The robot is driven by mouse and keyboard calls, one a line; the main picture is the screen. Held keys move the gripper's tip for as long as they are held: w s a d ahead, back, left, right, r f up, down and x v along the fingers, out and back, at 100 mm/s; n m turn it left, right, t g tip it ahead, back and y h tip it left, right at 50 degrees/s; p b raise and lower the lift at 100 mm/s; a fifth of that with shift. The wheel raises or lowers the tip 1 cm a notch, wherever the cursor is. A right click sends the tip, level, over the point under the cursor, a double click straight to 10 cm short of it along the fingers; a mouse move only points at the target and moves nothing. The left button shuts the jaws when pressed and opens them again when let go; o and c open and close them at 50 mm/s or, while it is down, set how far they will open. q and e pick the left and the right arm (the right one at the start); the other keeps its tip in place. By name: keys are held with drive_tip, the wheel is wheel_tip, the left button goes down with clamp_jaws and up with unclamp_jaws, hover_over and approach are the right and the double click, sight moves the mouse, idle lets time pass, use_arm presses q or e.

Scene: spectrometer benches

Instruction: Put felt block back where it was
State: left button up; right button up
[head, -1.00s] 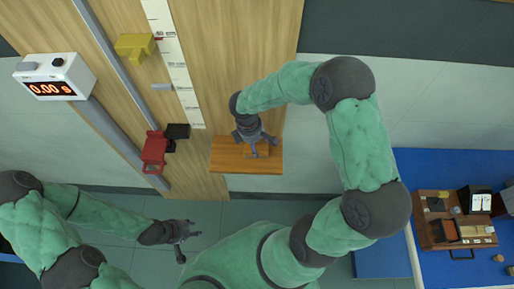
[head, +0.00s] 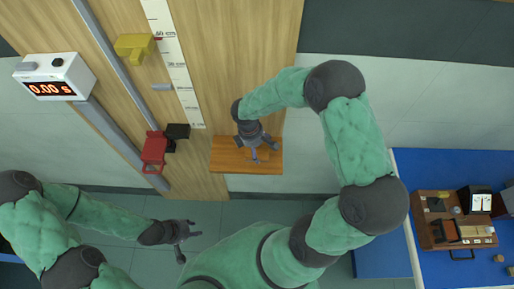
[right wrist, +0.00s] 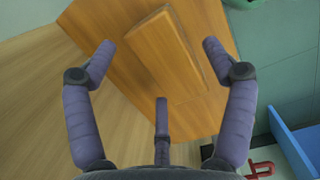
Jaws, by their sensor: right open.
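A wood-coloured block (right wrist: 168,50) lies on an orange-brown wooden shelf (right wrist: 115,35), which in the head view (head: 230,163) juts from the bottom of the tall wooden board. I cannot tell whether this is the felt block; nothing else is clearly felt. My right gripper (head: 257,152) is over the shelf. In the right wrist view its fingers (right wrist: 160,65) are spread and empty, with the block lying between and beyond the tips. In the head view the gripper partly hides the block. My left gripper (head: 187,240) is open and empty over the floor at lower left.
The wooden board (head: 240,50) carries a ruler (head: 175,65), a yellow bracket (head: 134,46), a red piece (head: 154,152) and a black piece (head: 178,131). A timer (head: 55,77) reads 0.00. At right, a blue bench (head: 420,170) holds a brown tray (head: 428,238) with small items.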

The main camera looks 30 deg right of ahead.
wheel_tip(320, 180, up, 12)
drive_tip(key=a, duration=0.1)
drive_tip(key=shift+w+a+f+p, duration=0.25)
drive_tip(key=shift+w+a+p, duration=0.1)
drive_tip(key=shift+w, duration=0.1)
idle(1.3)
